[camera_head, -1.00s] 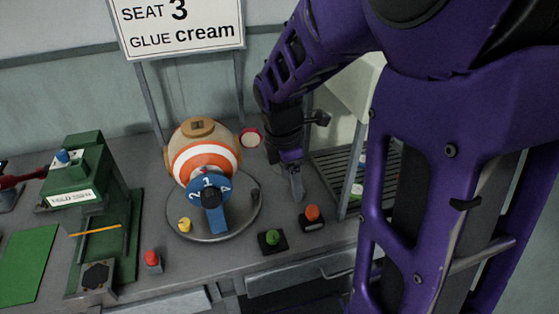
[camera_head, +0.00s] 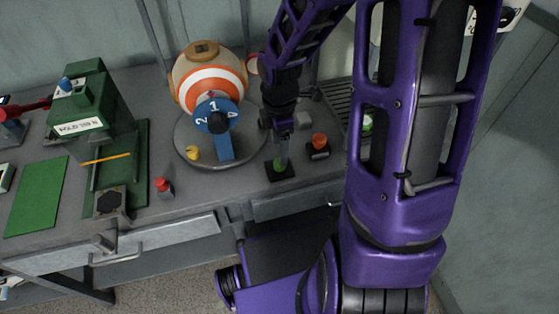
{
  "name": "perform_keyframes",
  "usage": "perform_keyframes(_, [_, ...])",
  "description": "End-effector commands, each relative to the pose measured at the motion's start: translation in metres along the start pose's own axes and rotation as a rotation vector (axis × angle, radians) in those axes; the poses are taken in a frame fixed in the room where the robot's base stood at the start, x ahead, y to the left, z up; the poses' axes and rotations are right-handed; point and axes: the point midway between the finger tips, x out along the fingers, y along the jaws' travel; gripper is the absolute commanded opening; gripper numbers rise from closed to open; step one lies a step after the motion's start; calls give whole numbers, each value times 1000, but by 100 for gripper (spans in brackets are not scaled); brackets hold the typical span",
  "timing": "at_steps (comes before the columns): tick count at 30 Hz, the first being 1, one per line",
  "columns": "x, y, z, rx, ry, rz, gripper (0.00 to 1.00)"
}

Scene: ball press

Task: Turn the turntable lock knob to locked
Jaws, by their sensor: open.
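The turntable (camera_head: 178,135) is a round grey disc on the bench. It carries a ball with orange and white rings (camera_head: 205,95) and a blue numbered dial (camera_head: 213,108) with a blue arm below it. A small yellow knob (camera_head: 193,153) sits at the disc's front left; I cannot tell whether it is the lock knob or how it is set. My gripper (camera_head: 281,158) points down, right of the turntable, close above or at a green knob (camera_head: 279,169) on a black base. It is open; its fingertips are small, and contact with the green knob is unclear.
An orange-red button (camera_head: 319,141) on a black base stands just right of my gripper. A red knob (camera_head: 163,185) stands near the bench's front edge. A green press (camera_head: 92,108) and a green mat (camera_head: 37,195) are at left. A slatted rack (camera_head: 338,95) is behind at right.

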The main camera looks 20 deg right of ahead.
Motion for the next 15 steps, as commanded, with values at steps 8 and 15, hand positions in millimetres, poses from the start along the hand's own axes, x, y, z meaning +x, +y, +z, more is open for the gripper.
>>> perform_keyframes(8, [49,0,0,-1,0,-2,72])
perform_keyframes(15, [60,0,0,0,-1,0,72])
